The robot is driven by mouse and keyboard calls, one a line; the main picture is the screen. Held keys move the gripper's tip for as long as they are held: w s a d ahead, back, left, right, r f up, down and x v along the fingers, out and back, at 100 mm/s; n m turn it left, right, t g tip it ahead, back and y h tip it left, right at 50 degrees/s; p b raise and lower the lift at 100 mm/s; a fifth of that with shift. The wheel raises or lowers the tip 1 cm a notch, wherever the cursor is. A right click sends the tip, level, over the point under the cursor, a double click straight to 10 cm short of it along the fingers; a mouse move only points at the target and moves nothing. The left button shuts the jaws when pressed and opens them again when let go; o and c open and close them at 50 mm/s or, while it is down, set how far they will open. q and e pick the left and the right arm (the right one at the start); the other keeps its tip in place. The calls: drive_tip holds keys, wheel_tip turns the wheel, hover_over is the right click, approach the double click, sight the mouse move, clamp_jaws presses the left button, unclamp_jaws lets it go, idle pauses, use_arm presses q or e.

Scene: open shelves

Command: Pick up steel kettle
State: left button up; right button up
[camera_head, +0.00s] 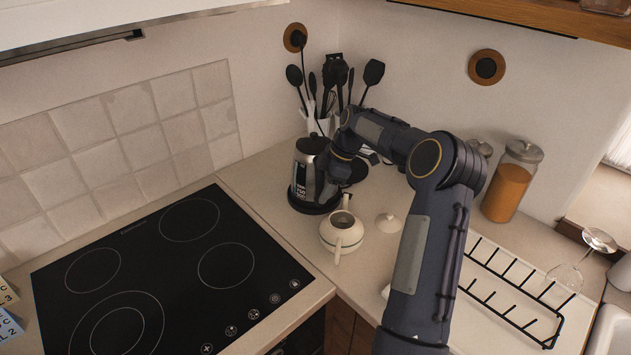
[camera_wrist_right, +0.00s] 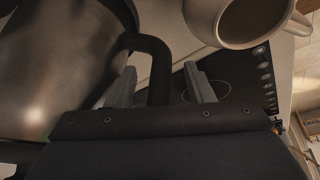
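The steel kettle (camera_head: 303,174) stands upright on its black base (camera_head: 313,205) in the counter corner. It is partly hidden by my right gripper (camera_head: 330,185). In the right wrist view the kettle's shiny body (camera_wrist_right: 60,65) fills the left side, and its black handle (camera_wrist_right: 154,60) comes down between the fingers of my right gripper (camera_wrist_right: 162,86). The fingers are apart. A gap shows between the handle and the right-hand finger, so the gripper is around the handle but not closed on it. My left gripper is in neither view.
A cream teapot (camera_head: 342,233) stands close in front of the kettle, its lid (camera_head: 388,223) beside it. A utensil holder (camera_head: 322,124) stands behind. The black cooktop (camera_head: 170,270) is clear. A glass jar (camera_head: 507,182) and a wire rack (camera_head: 510,290) are to the right.

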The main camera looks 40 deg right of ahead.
drive_tip(key=c, duration=1)
drive_tip(key=shift+w+r, duration=0.15)
idle(0.4)
